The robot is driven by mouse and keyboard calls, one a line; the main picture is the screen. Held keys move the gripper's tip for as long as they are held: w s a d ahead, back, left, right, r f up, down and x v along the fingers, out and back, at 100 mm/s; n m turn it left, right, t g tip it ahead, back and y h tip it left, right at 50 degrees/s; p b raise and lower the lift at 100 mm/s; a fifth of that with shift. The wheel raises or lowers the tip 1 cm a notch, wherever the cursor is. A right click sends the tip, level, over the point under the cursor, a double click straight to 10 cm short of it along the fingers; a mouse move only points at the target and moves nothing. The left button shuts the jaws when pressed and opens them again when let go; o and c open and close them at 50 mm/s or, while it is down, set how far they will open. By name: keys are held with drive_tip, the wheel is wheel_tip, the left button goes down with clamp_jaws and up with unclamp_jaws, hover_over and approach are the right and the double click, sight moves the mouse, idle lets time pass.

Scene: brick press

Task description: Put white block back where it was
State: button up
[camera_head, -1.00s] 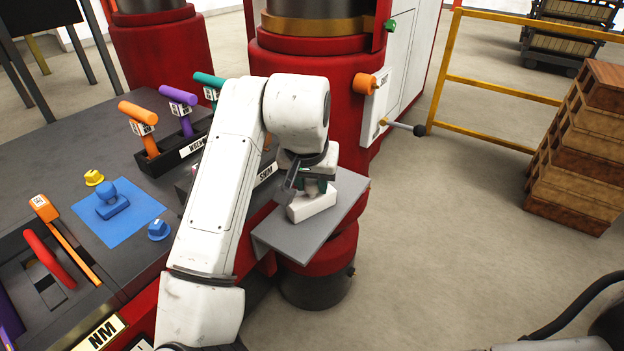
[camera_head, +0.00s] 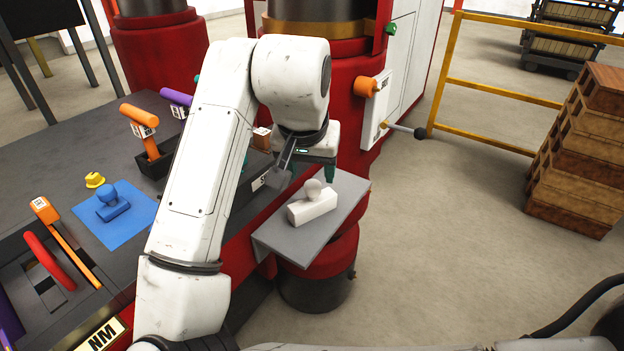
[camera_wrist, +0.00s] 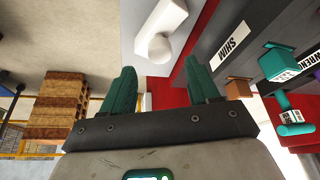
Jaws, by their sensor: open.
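The white block (camera_head: 313,206), with a round knob on top, stands upright on the grey shelf (camera_head: 285,241) that juts from the red machine. It also shows at the top of the wrist view (camera_wrist: 165,22), knob toward me. My gripper (camera_head: 312,168) is up behind the block, clear of it and empty. In the wrist view its two teal fingers (camera_wrist: 160,88) are spread apart, with the block beyond their tips. The far finger is partly hidden in the head view.
A blue block (camera_head: 112,207) sits on a blue mat (camera_head: 135,218) on the dark bench, beside a yellow knob (camera_head: 95,180). An orange-handled tool (camera_head: 140,121) stands behind. A black-ended lever (camera_head: 420,132) sticks out right of the machine. Wooden crates (camera_head: 585,150) stand right; open floor lies between.

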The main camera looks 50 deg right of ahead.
drive_tip(key=v, duration=0.6)
drive_tip(key=shift+a+r, duration=0.1)
idle(1.6)
